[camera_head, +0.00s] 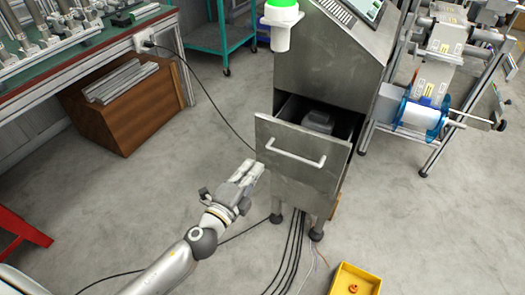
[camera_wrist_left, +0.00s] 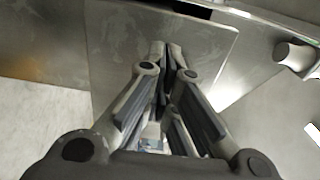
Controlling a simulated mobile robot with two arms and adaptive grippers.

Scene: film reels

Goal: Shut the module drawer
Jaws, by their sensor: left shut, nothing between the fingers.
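The module drawer (camera_head: 296,160) is a grey metal drawer in the steel console cabinet (camera_head: 338,58). It stands pulled out, with a dark grey object (camera_head: 318,121) inside and a white bar handle (camera_head: 295,153) on its front. My left gripper (camera_head: 250,172) is shut and empty, just left of the drawer front's lower part. In the left wrist view its fingertips (camera_wrist_left: 167,52) are together in front of a scuffed grey metal panel (camera_wrist_left: 115,55); I cannot tell whether they touch it. Part of a light handle (camera_wrist_left: 296,55) shows at the right there. My right gripper is not in view.
Black cables (camera_head: 291,250) hang below the cabinet to the floor. A yellow bin (camera_head: 368,280) sits at the front right. A reel rack (camera_head: 430,100) stands right of the cabinet; a workbench (camera_head: 90,62) and brown box (camera_head: 115,120) stand left. Floor left of my arm is mostly clear.

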